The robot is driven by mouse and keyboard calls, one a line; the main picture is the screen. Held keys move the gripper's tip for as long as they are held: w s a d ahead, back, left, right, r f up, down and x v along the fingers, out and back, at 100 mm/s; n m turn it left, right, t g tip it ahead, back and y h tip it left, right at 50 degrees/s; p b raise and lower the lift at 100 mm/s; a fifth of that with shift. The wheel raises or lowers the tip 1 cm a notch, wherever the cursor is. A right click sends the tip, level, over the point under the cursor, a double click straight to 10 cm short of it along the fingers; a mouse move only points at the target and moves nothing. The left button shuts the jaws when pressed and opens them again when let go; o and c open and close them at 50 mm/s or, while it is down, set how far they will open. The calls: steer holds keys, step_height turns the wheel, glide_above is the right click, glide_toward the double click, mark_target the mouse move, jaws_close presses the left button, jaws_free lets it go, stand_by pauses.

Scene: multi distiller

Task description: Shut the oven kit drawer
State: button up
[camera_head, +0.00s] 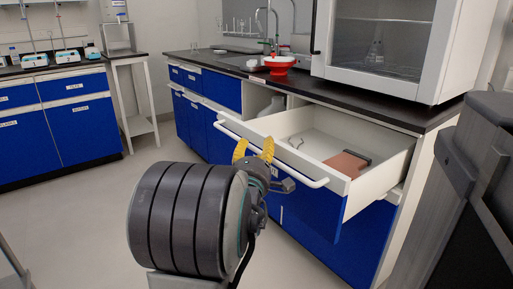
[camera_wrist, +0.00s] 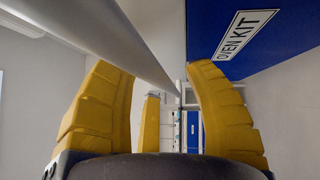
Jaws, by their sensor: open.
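The oven kit drawer (camera_head: 325,150) stands pulled out from the bench below the oven, with a blue front, white inside walls and a long white bar handle (camera_head: 270,150). Its "OVEN KIT" label (camera_wrist: 246,32) and blue front show at upper right in the wrist view. My gripper (camera_head: 253,148) has yellow fingers and is at the left part of the handle bar. In the wrist view the fingers (camera_wrist: 165,110) are apart, with the bar (camera_wrist: 110,42) running diagonally above and between them. I cannot tell whether they touch it.
A reddish-brown item (camera_head: 345,163) and a thin metal piece lie in the drawer. A glass-fronted oven (camera_head: 385,45) stands on the dark worktop (camera_head: 345,98) above. The floor at left (camera_head: 105,205) is clear.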

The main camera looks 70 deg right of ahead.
jaws_close()
stand_by(0.4)
